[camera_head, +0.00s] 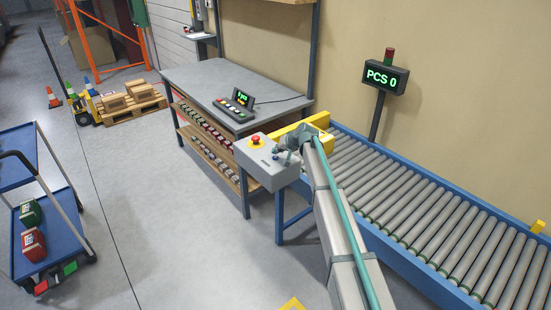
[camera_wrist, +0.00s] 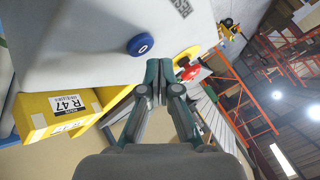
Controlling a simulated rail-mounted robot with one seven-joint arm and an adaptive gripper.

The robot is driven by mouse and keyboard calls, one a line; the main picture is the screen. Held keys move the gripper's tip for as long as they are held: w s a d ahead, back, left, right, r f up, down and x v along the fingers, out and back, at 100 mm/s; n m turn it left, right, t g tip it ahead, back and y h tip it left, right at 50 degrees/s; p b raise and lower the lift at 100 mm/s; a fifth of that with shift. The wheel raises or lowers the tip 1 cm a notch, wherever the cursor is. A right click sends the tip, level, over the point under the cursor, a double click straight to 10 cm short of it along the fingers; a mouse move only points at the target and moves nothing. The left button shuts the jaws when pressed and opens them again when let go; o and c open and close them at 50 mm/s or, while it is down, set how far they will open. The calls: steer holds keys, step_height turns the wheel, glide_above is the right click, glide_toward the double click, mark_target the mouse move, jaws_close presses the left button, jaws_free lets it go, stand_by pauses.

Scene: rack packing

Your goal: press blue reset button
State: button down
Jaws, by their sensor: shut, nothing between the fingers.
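The blue button (camera_wrist: 140,44) is a round cap on the face of a grey control box (camera_wrist: 85,40), in the upper middle of the wrist view. My gripper (camera_wrist: 158,72) is shut and empty. In that picture its fingertips are just below and right of the button; I cannot tell how far they are from the box face. In the head view the grey box (camera_head: 268,177) stands at the near end of the conveyor, and my gripper (camera_head: 280,157) is over its right side. The blue button is small there and hard to make out beside the fingers.
A red emergency button (camera_head: 257,140) on a yellow base is on the same box, close to my fingers in the wrist view (camera_wrist: 189,72). The roller conveyor (camera_head: 420,200) and workbench (camera_head: 215,85) flank the box.

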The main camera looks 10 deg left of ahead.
mark_target(277, 158)
steer(key=shift+r+p, duration=0.55)
steer(key=shift+r, duration=1.85)
steer(key=shift+f, duration=0.1)
